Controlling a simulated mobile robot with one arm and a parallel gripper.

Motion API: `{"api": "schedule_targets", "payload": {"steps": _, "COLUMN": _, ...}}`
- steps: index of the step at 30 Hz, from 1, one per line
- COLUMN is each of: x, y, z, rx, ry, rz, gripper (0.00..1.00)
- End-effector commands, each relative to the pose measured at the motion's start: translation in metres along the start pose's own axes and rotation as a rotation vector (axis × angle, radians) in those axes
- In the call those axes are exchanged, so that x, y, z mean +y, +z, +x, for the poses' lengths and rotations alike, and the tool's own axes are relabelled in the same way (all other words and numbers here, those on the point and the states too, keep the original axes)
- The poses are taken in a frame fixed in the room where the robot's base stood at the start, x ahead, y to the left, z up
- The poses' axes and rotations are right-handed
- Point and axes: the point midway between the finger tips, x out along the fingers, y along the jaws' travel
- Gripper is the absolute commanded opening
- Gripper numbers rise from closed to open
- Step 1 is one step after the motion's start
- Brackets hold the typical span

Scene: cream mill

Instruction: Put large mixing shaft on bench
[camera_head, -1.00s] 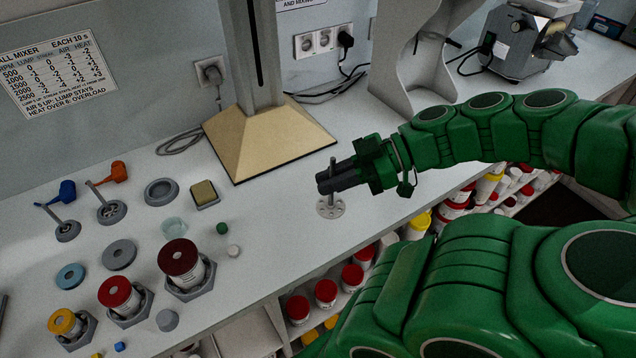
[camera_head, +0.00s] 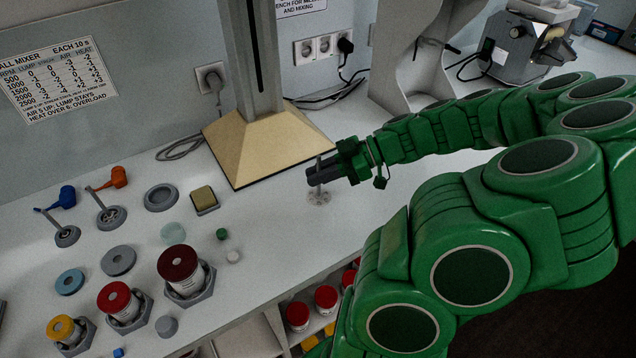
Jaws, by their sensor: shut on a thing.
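The large mixing shaft (camera_head: 319,196) is a thin grey rod with a round, holed disc at its lower end. It stands upright at the right of the bench (camera_head: 270,230), in front of the tan mixer foot. My gripper (camera_head: 318,175) is shut on its rod from the right, above the disc. The disc is at or very near the bench top; I cannot tell whether it touches.
The tan mixer foot (camera_head: 262,150) with its grey column is close behind my gripper. Capped jars in holders, such as the dark red one (camera_head: 180,270), a sponge (camera_head: 204,198) and small lids fill the left. Bench between jars and shaft is mostly clear.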

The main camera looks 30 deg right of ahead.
Motion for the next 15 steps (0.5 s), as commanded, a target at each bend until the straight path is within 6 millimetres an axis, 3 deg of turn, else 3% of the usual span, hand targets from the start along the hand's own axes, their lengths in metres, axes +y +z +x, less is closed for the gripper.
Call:
{"api": "schedule_targets", "payload": {"steps": 11, "x": 0.014, "y": 0.015, "z": 0.008, "rx": 0.0, "ry": -0.003, "rz": 0.001, "gripper": 0.0}}
{"api": "schedule_targets", "payload": {"steps": 15, "x": 0.014, "y": 0.03, "z": 0.014, "rx": 0.0, "ry": -0.002, "rz": 0.004, "gripper": 0.0}}
